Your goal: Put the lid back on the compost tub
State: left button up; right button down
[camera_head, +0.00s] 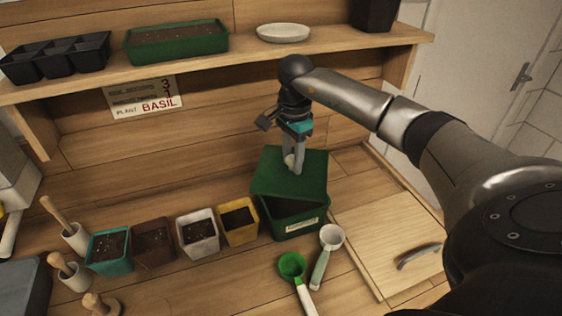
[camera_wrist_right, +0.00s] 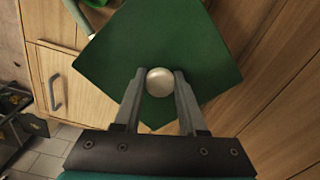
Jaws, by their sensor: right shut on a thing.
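The green compost tub (camera_head: 303,224) stands on the bench, with a pale label on its front. Its dark opening shows at the front. The green lid (camera_head: 306,180) is over the rear of the tub, tilted with its back edge higher; I cannot tell whether it touches the rim. My right gripper (camera_head: 293,160) is shut on the lid's pale round knob, which shows between the fingers in the right wrist view (camera_wrist_right: 160,82). The lid hides the tub there. My left gripper is not in view.
Yellow (camera_head: 239,222), white (camera_head: 198,231), brown and teal pots of soil stand left of the tub. A green scoop (camera_head: 292,266) and a white-cupped scoop (camera_head: 331,238) lie in front. A shelf (camera_head: 230,57) with trays is above. A wooden panel (camera_head: 385,232) with a handle is at right.

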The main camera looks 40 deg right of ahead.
aim_at(292, 171)
jog(key=shift+a+f+b, duration=0.1)
jog(key=shift+f+b, duration=0.5)
jog(key=shift+f, duration=0.25)
notch_tip(292, 171, down, 4)
jog(key=b, duration=0.3)
jog(key=shift+f, duration=0.3)
jog(key=shift+f, duration=0.15)
dwell(0.7)
dwell(0.7)
jog(key=shift+c, duration=2)
grip_release()
jog(key=shift+o, duration=0.3)
jog(key=o, duration=0.3)
jog(key=shift+o, duration=0.2)
